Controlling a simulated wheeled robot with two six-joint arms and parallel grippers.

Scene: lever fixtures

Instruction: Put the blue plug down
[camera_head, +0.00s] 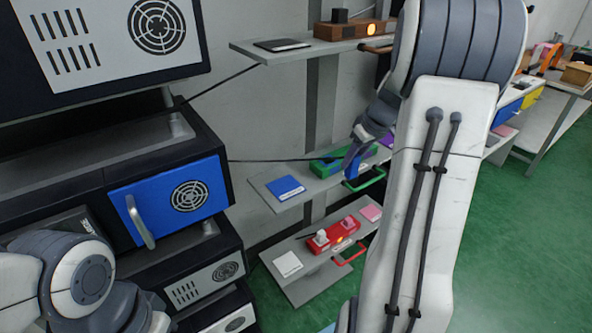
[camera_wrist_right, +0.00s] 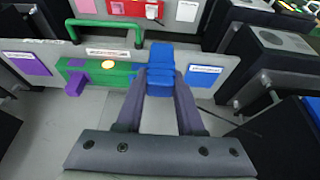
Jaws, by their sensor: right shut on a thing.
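The blue plug (camera_wrist_right: 160,57) is between the fingers of my right gripper (camera_wrist_right: 162,78), which is shut on it. The plug is at the right end of the green fixture block (camera_wrist_right: 94,67) in the right wrist view; I cannot tell whether it is seated there or just above. A blue pad (camera_wrist_right: 205,74) lies right of the plug, apart from it. In the head view the blue pad (camera_head: 283,189) lies on the middle shelf, left of the green block (camera_head: 323,168) and my right gripper (camera_head: 350,160). My left gripper is out of the picture.
A purple plug (camera_wrist_right: 75,86) sits at the green block, with a purple pad (camera_wrist_right: 27,62) farther left and a green handle (camera_wrist_right: 106,27) behind. A red fixture (camera_head: 341,233) is on the lower shelf. A black cable (camera_head: 262,160) runs towards the middle shelf.

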